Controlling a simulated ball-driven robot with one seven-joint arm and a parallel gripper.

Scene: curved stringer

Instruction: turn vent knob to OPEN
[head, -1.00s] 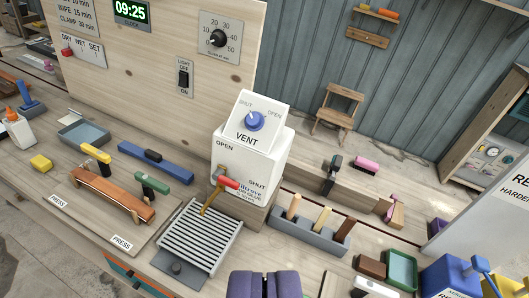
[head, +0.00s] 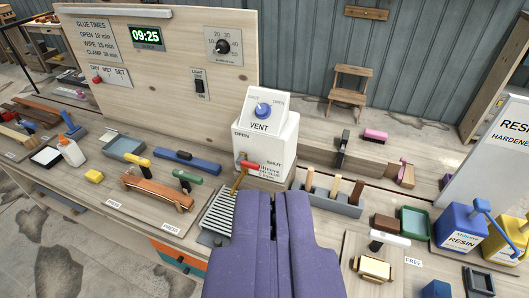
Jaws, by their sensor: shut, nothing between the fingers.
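The blue vent knob (head: 263,111) sits on the sloped white panel marked VENT (head: 261,126), on top of a white box (head: 266,147). SHUT is printed at the knob's upper left and OPEN at its upper right. The knob's pale mark seems to point up-left, toward SHUT, but it is small. My purple gripper (head: 272,198) is in the lower middle, its fingers together and empty. In the picture its tips are below the box and apart from the knob. They hide part of the bench and the ribbed tray.
A red-handled tap (head: 249,166) sticks out of the box front, below the knob. A grey ribbed tray (head: 217,216) is at the left of my gripper. A grey rack (head: 330,200) with wooden-handled tools is at the right. An upright wooden board (head: 150,75) stands behind.

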